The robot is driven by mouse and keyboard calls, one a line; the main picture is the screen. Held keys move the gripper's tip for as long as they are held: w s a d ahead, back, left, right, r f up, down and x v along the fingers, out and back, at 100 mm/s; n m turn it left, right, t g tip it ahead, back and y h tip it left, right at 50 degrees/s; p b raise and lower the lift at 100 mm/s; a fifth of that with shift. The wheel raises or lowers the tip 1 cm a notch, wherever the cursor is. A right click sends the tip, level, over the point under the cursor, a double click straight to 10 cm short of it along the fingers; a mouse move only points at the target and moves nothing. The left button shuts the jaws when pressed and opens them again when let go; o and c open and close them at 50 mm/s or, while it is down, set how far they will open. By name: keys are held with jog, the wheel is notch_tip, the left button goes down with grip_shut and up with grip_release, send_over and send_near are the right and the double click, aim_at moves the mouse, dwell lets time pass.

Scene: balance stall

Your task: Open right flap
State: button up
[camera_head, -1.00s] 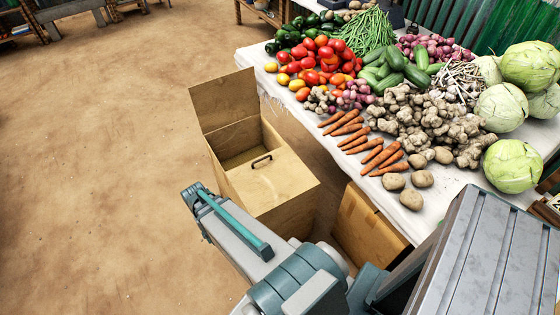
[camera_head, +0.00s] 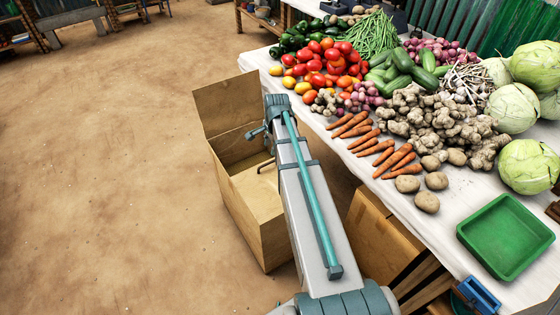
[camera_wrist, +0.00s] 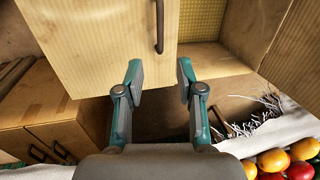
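A light wooden box (camera_head: 235,208) stands on the ground beside the table. One flap (camera_head: 226,105) stands raised at its far side, with the opening in front of it. The other flap (camera_head: 262,194) lies shut over the near part and bears a dark handle (camera_head: 266,164), partly behind my arm. In the wrist view the shut flap (camera_wrist: 95,45) fills the upper left and its handle (camera_wrist: 160,25) hangs at the top middle. My gripper (camera_wrist: 160,73) is open and empty. Its fingertips lie below the handle in the picture, apart from it, with the handle's line between them.
The table (camera_head: 440,225) with vegetables stands close to the box's right. Its cloth edge (camera_wrist: 270,135) shows near my gripper in the wrist view. A green tray (camera_head: 505,238) lies on it. Another wooden box (camera_head: 380,235) stands under the table. The ground at left is clear.

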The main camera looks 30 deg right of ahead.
aim_at(269, 163)
jog(key=f, duration=0.3)
jog(key=w+f, duration=0.1)
jog(key=f, duration=0.3)
jog(key=w+f, duration=0.1)
jog(key=f, duration=0.2)
jog(key=shift+w+a+f, duration=0.1)
jog(key=shift+a+f, duration=0.05)
jog(key=shift+f, duration=0.2)
grip_shut()
